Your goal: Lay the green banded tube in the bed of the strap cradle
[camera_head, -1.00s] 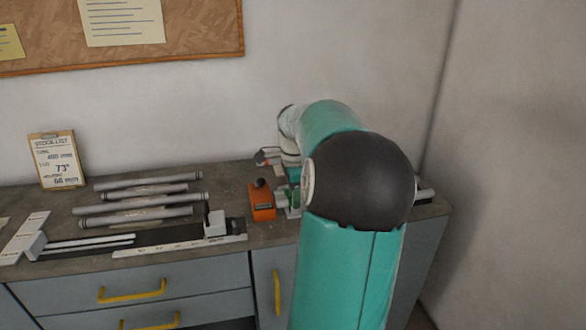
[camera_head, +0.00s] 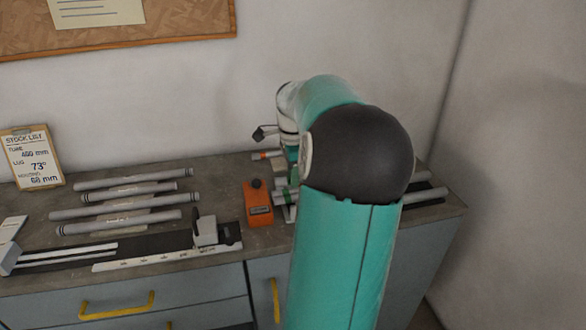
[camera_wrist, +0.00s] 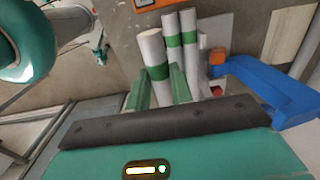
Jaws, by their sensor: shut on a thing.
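In the wrist view my gripper (camera_wrist: 159,88) has its two green fingers shut on a white tube with a green band (camera_wrist: 152,50). Two more green-banded white tubes (camera_wrist: 172,45) lie close beside it on the right. In the head view my arm hides the gripper and most of these tubes. Green-banded tube ends (camera_head: 284,196) show just left of my arm, and grey tube ends (camera_head: 430,194) show to its right. A blue angular piece (camera_wrist: 265,85) stands right of the tubes in the wrist view. I cannot tell whether it belongs to the strap cradle.
An orange box with a dark knob (camera_head: 258,204) stands left of my arm. Several grey tubes (camera_head: 125,198) lie in a row on the bench's left, behind a black-and-white rail fixture (camera_head: 160,250). A clipboard (camera_head: 32,158) leans against the wall. The bench's right edge is near.

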